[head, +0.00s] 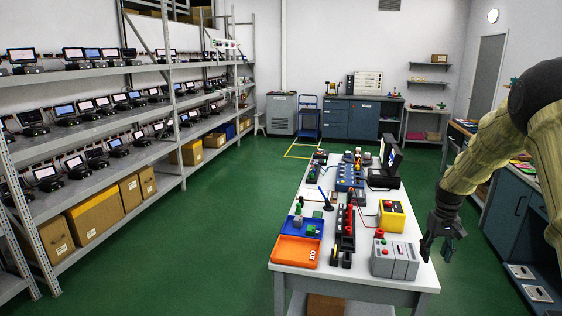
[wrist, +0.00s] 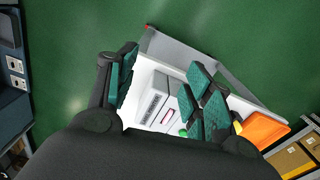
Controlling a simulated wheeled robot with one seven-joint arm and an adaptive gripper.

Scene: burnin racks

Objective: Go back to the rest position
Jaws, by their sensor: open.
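My gripper (head: 437,246) hangs from my tan and black arm at the right of the head view, just beside the near right corner of the white table (head: 339,275). Its fingers are apart and nothing is between them. In the wrist view the gripper (wrist: 158,88) shows two teal-padded fingers spread wide. Between and beyond them are the table corner and a grey box (wrist: 152,104), lower down. The grey box also shows in the head view (head: 394,262) at the table's near right end, left of the gripper and apart from it.
The table holds an orange tray (head: 296,251), a blue tray (head: 291,225), a yellow box (head: 391,216) and a monitor (head: 390,155). Shelves with several small screens (head: 92,128) line the left wall. A blue bench (head: 512,215) stands at right. Green floor (head: 222,215) is clear left of the table.

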